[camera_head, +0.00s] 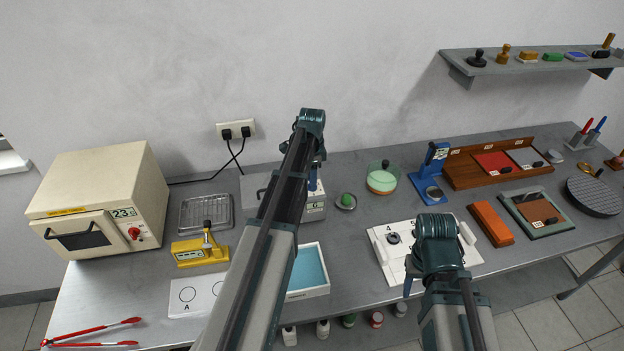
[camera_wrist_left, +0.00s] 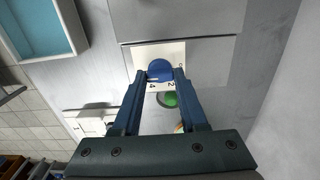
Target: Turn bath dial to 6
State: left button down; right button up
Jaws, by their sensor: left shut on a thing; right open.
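The bath (camera_head: 253,190) is a grey box behind my left arm in the head view, with part of its front panel (camera_head: 315,207) showing. Its blue dial (camera_wrist_left: 159,66) sits on a white plate (camera_wrist_left: 142,54) in the left wrist view. The figures 4, 2 and 0 can be read around it; the pointer's setting cannot be made out. My left gripper (camera_wrist_left: 160,76) is shut on the dial, one finger on each side. In the head view its fingers are mostly hidden by the arm. My right gripper (camera_head: 409,284) is open, low over the white numbered board, partly hidden by its arm.
A blue-lined tray (camera_head: 309,292) stands in front of the bath. A yellow device (camera_head: 199,251) and a wire rack (camera_head: 207,213) are to its left. The white board (camera_head: 383,256) lies under my right arm.

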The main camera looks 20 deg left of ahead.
dwell(0.4)
pick_arm(q)
jog(key=shift+c, duration=2.2)
grip_release()
jog(key=shift+r, duration=0.1)
notch_tip(320, 180, up, 14)
jog(key=p, duration=1.3)
jog(key=shift+p, duration=0.4)
jog(key=shift+f, duration=0.2)
